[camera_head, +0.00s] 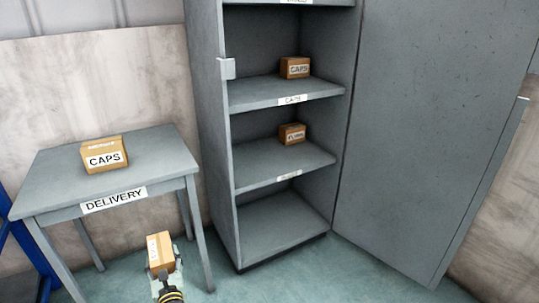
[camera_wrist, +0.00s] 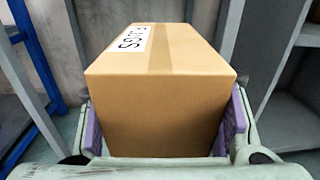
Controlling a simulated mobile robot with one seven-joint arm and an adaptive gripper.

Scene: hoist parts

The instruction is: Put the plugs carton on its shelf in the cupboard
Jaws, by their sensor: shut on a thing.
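The plugs carton, a brown box, is held in my gripper (camera_head: 163,270). In the head view the carton (camera_head: 161,249) is in front of the delivery table, low near the floor. The wrist view shows the carton (camera_wrist: 160,90) between two purple pads, its label partly reading "PLUGS". The grey cupboard (camera_head: 212,150) stands open to the right of the gripper. Its labelled CAPS shelf (camera_head: 250,97) holds a CAPS carton (camera_head: 295,68). The shelf below (camera_head: 260,172) holds a small carton (camera_head: 292,133) with a hard-to-read label; that shelf's label is also too small to read.
A CAPS carton (camera_head: 104,155) stands on the DELIVERY table (camera_head: 150,150). The cupboard door (camera_head: 430,120) is swung open to the right. The cupboard's bottom (camera_head: 285,225) is empty. A blue frame (camera_head: 22,260) stands at the far left.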

